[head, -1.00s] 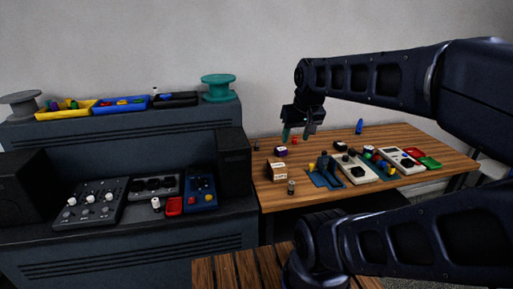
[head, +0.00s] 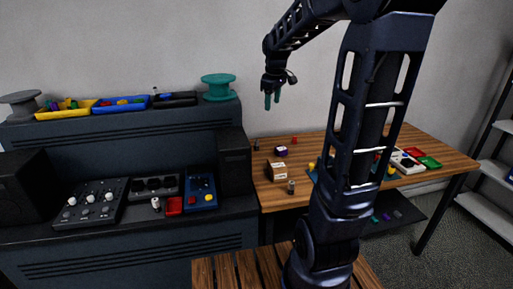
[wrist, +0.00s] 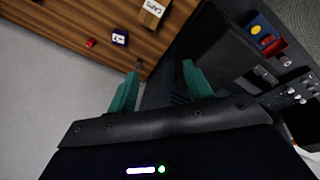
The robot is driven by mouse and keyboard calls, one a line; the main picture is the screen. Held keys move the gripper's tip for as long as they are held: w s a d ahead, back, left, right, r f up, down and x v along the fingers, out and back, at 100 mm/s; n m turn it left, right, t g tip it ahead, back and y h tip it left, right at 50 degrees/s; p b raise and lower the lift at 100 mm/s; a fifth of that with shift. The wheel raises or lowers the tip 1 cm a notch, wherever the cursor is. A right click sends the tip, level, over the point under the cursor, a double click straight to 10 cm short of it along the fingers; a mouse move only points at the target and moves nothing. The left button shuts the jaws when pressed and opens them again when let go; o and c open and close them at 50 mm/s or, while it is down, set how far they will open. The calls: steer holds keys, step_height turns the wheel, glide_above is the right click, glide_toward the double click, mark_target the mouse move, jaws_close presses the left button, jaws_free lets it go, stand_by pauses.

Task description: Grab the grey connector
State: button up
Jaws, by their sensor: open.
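My gripper (head: 272,100) is open and empty, with its teal fingers pointing down, in the air above the back left of the wooden table. The fingers (wrist: 160,72) are spread apart in the wrist view. A small grey piece (head: 257,145) stands at the table's left edge, below my gripper. It shows at the left fingertip in the wrist view (wrist: 139,65), partly hidden. A second small greyish piece (head: 291,187) stands at the table's front edge. I cannot tell for sure which is the grey connector.
A cardboard box (head: 277,171), a purple box (head: 281,151) and a small red piece (head: 295,140) are on the wooden table (head: 445,163). A dark speaker (head: 232,161) stands left of it, on the console. My arm hides the table's middle.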

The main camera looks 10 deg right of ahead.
steer(key=w+f+n+g, duration=0.1)
steer(key=w+f+n, duration=0.25)
steer(key=w, duration=0.55)
steer(key=w+f+n, duration=0.2)
steer(key=w+f, duration=0.3)
steer(key=w, duration=0.3)
steer(key=n+g, duration=0.2)
steer(key=n, duration=0.4)
glide_above(257, 140)
steer(key=f, duration=1.6)
steer(key=shift+w+a+f, duration=0.25)
steer(key=shift+a+f, duration=0.05)
steer(key=shift+w+f, duration=0.15)
steer(key=shift+f, duration=0.35)
step_height(257, 140, down, 5)
steer(key=shift+s+d+f, duration=0.1)
steer(key=shift+s+f, duration=0.1)
steer(key=shift+f, duration=1.15)
steer(key=shift+s+d+f, duration=0.1)
steer(key=shift+s+f, duration=0.1)
steer(key=shift+f, duration=1.15)
steer(key=c, duration=1.1)
steer(key=shift+r, duration=0.1)
